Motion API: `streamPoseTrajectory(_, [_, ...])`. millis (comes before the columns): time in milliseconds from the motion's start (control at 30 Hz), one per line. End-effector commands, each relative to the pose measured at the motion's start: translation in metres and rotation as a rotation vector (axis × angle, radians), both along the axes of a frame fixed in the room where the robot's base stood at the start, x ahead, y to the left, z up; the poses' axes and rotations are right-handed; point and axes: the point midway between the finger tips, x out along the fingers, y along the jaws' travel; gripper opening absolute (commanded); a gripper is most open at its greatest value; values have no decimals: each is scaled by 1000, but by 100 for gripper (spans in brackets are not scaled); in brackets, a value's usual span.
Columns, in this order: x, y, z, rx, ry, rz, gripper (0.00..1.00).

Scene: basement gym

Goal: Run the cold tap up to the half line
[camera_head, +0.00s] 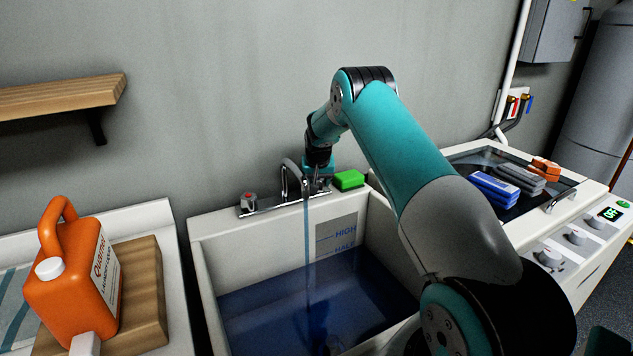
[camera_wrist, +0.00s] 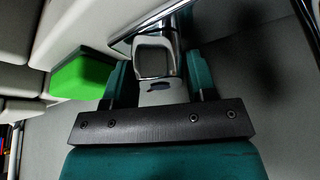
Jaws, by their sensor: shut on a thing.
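My gripper (camera_head: 321,172) is at the right-hand tap handle, beside the curved chrome spout (camera_head: 285,178). In the wrist view, its teal fingers (camera_wrist: 159,78) are shut on the chrome tap handle (camera_wrist: 156,42), one on each side. A thin stream of water (camera_head: 307,235) falls from the spout into the white sink (camera_head: 213,238). Blue water (camera_head: 265,305) covers the sink's bottom. Its surface at the back wall lies a little below the HALF mark on the grey level panel (camera_head: 337,231); HIGH is above it. The left tap knob (camera_head: 249,201) has a red mark.
A green sponge (camera_head: 348,180) sits on the sink's back rim, right of my gripper. An orange detergent jug (camera_head: 75,275) stands on a wooden board at left. A washer top (camera_head: 490,152) with blue, grey and orange items is at right. A wooden shelf (camera_head: 65,96) is on the wall.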

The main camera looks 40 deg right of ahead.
Motion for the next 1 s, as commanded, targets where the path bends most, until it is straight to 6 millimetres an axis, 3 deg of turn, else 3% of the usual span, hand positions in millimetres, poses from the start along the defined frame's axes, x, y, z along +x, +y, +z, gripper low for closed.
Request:
streamPoseTrajectory(267, [0, 0, -2, 2, 0, 160, 28])
streamPoseTrajectory(1000, [0, 0, -1, 2, -1, 849, 28])
